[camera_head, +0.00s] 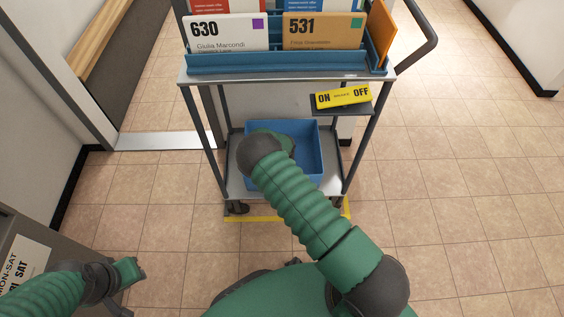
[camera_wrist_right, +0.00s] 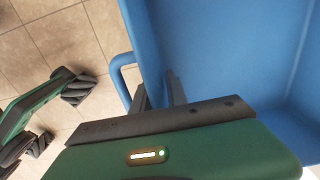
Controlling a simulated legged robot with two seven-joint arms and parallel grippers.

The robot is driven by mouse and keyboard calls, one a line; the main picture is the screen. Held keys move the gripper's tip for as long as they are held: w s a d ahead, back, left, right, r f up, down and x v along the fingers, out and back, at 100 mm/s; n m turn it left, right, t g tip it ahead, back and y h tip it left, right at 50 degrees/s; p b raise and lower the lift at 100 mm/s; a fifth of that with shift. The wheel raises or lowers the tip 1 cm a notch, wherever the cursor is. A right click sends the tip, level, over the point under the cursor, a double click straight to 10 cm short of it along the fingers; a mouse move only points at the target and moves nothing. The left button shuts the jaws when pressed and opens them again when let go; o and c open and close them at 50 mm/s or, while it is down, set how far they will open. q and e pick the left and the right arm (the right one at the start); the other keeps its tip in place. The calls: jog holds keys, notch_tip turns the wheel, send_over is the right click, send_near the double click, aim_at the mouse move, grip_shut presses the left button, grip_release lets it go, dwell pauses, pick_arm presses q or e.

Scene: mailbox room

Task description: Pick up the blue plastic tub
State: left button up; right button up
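The blue plastic tub (camera_head: 309,150) sits on the lower shelf of a grey cart in the head view, partly covered by my right arm. In the right wrist view the tub (camera_wrist_right: 235,50) fills the right side, with a blue loop handle (camera_wrist_right: 117,70) on its outer side. My right gripper (camera_wrist_right: 158,88) is at this wall, with its dark fingers apart. One finger is near the handle outside, and the other shows against the tub's inside. Contact is unclear. In the head view its fingers are hidden. My left gripper (camera_head: 130,272) is low at the left, away from the tub; its fingers are unclear.
The cart's upper tray (camera_head: 270,64) holds cards marked 630 (camera_head: 226,33) and 531 (camera_head: 322,31). A yellow ON/OFF sign (camera_head: 343,96) sits on a small side shelf. Cart posts (camera_head: 357,150) flank the tub. A grey cabinet (camera_head: 25,245) stands lower left. Tiled floor is clear at right.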

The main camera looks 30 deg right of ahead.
jog(key=shift+f, duration=0.75)
jog(key=shift+r, duration=0.15)
grip_shut()
dwell(0.6)
